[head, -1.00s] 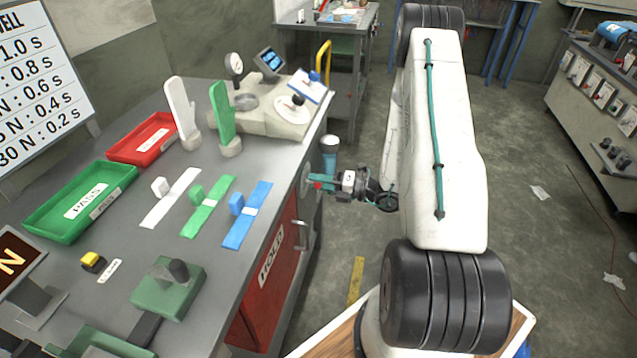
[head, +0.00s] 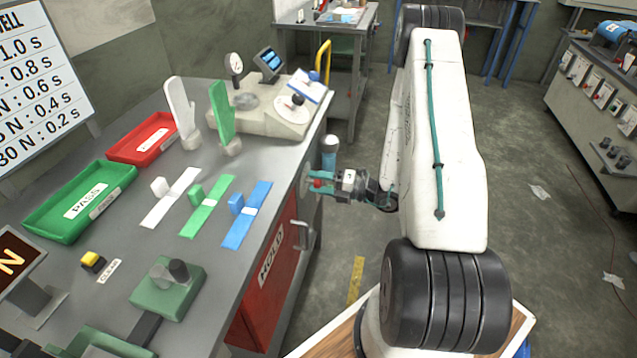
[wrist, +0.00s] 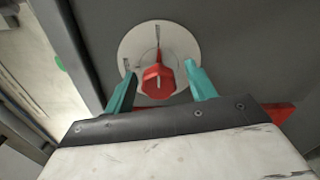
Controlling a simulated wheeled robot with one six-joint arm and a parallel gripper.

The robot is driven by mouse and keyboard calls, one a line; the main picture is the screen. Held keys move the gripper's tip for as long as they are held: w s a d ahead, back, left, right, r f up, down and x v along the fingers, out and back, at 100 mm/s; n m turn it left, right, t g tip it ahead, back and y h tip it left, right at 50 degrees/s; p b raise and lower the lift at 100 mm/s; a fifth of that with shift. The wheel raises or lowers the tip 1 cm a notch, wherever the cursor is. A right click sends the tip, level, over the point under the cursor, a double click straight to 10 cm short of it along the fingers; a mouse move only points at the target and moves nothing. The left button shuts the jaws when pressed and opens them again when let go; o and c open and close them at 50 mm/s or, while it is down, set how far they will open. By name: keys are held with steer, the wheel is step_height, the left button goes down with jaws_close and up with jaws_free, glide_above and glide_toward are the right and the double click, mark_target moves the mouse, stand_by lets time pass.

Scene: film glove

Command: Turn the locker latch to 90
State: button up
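The locker latch is a red knob (wrist: 158,78) on a pale round plate (wrist: 137,45) with dark marks at its top and left. In the wrist view the knob's grip lies roughly upright, below the top mark. My gripper (wrist: 161,72) is open, with one teal finger on each side of the knob and visible gaps between. In the head view my gripper (head: 318,182) is at the right side of the bench, in front of the plate, and the knob shows as a small red spot between its fingers. I cannot read an angle.
The red HOLD door (head: 265,285) with a metal handle (head: 302,234) is below and left of the latch. The grey bench top (head: 225,262) carries glove forms, colored strips, a green tray (head: 82,200) and a red tray (head: 142,138). Floor right of my arm is mostly clear.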

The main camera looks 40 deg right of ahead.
steer(key=shift+d, duration=0.1)
steer(key=v, duration=0.7)
steer(key=shift+s+d, duration=0.15)
steer(key=shift+s, duration=0.2)
stand_by(0.4)
steer(key=s+a+r+m+g+h, duration=0.3)
steer(key=s+a+r+m+g, duration=0.1)
steer(key=s+a+r+m, duration=0.3)
steer(key=s+a+r+m+g+h, duration=0.4)
steer(key=s+a+r+m, duration=0.3)
steer(key=r+m, duration=0.4)
steer(key=s+a+r+m+g+h, duration=0.4)
steer(key=s+a+r+m, duration=0.3)
steer(key=r+m, duration=0.3)
step_height(320, 180, up, 5)
steer(key=shift+a+f+g, duration=0.2)
steer(key=shift+a+g, duration=0.2)
